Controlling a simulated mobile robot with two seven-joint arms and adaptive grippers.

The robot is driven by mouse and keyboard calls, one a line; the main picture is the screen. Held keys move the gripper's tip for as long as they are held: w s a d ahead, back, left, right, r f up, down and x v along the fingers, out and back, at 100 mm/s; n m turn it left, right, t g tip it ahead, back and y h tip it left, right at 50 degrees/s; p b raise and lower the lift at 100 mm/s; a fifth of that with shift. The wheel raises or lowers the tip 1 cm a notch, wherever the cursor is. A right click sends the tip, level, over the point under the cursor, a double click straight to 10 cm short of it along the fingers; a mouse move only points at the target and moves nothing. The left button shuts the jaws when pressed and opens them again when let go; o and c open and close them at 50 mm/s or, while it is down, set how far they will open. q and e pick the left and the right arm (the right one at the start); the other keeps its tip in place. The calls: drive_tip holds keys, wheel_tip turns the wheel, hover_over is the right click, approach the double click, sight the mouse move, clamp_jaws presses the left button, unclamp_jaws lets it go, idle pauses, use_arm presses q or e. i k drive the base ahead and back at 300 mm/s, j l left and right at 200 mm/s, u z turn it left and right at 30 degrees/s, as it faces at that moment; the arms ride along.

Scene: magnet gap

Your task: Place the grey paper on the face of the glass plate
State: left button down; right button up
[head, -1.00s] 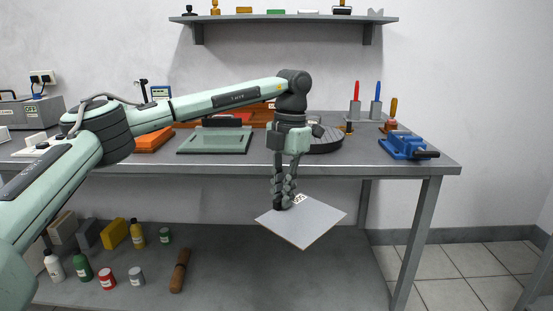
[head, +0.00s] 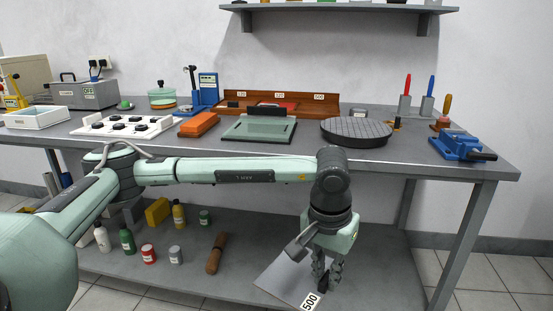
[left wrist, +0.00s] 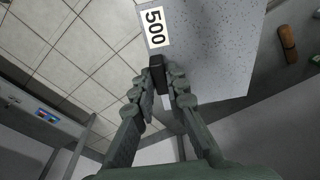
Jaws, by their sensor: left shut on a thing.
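The grey paper (head: 283,277) is a speckled sheet with a white "500" label and a black block at its edge. My left gripper (head: 322,284) is shut on it at that black block, pointing down in front of the bench, below the bench top. The left wrist view shows the speckled paper (left wrist: 212,45) stretching out beyond the left gripper's fingertips (left wrist: 160,75). The glass plate (head: 259,128) is greenish and lies flat in a dark frame on the bench, behind my left arm and apart from the paper. My right gripper is not in view.
On the bench, a round dark grooved plate (head: 356,131) stands right of the glass plate, an orange block (head: 198,124) left, and a brown rack (head: 300,102) behind. A blue vise (head: 461,146) is near the right end. Bottles and tins stand on the lower shelf (head: 240,243).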

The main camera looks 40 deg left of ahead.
sight(262, 127)
drive_tip(key=i+l+u, duration=0.1)
drive_tip(key=i+u, duration=0.25)
drive_tip(key=i+l+u, duration=0.2)
drive_tip(key=i+u, duration=0.15)
drive_tip(key=i+l+u, duration=0.25)
drive_tip(key=u, duration=0.15)
drive_tip(key=i, duration=0.05)
